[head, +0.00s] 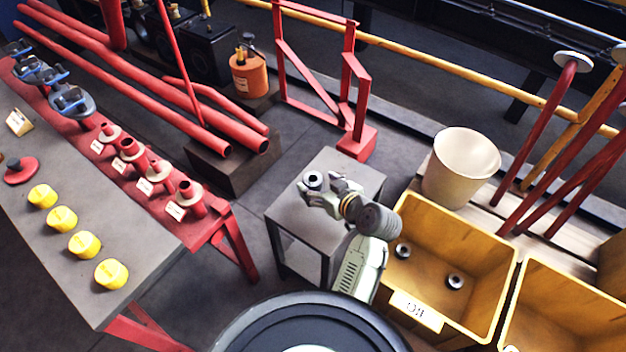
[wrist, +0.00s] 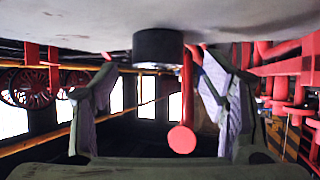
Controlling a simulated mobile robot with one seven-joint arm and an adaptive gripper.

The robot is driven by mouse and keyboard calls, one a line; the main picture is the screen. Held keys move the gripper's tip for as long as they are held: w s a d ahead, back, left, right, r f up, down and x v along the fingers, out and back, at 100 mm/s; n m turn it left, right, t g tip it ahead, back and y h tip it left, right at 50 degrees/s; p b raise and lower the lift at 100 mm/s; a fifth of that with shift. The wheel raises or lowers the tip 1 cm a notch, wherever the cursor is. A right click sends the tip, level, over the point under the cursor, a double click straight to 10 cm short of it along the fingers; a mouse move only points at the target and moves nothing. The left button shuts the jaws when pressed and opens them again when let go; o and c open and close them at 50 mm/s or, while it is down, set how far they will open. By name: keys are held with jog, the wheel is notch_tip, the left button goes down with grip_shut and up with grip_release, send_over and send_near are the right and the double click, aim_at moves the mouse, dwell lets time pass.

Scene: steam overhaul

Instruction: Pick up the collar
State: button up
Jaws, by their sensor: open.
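The collar (head: 313,180) is a short dark grey ring with a hole in its top. It stands upright on the small grey table (head: 352,168). The wrist view, which is upside down, shows the collar (wrist: 158,49) as a dark cylinder against the tabletop, centred between my fingers. My gripper (head: 321,190) is open and low at the table, with its fingertips near the collar's sides. In the wrist view my gripper (wrist: 157,72) has a gap on both sides of the collar. I cannot tell how far the fingertips reach past it.
A yellow bin (head: 462,222) holding two similar rings stands right of the table, with a cream bucket (head: 462,165) behind it. A long bench (head: 120,262) with yellow caps and red flanged parts stands at left. Red pipes (head: 130,75) lie behind.

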aim_at(309, 177)
jog(key=shift+x, duration=1.45)
jog(key=shift+d, duration=0.1)
jog(key=shift+c, duration=0.2)
grip_shut()
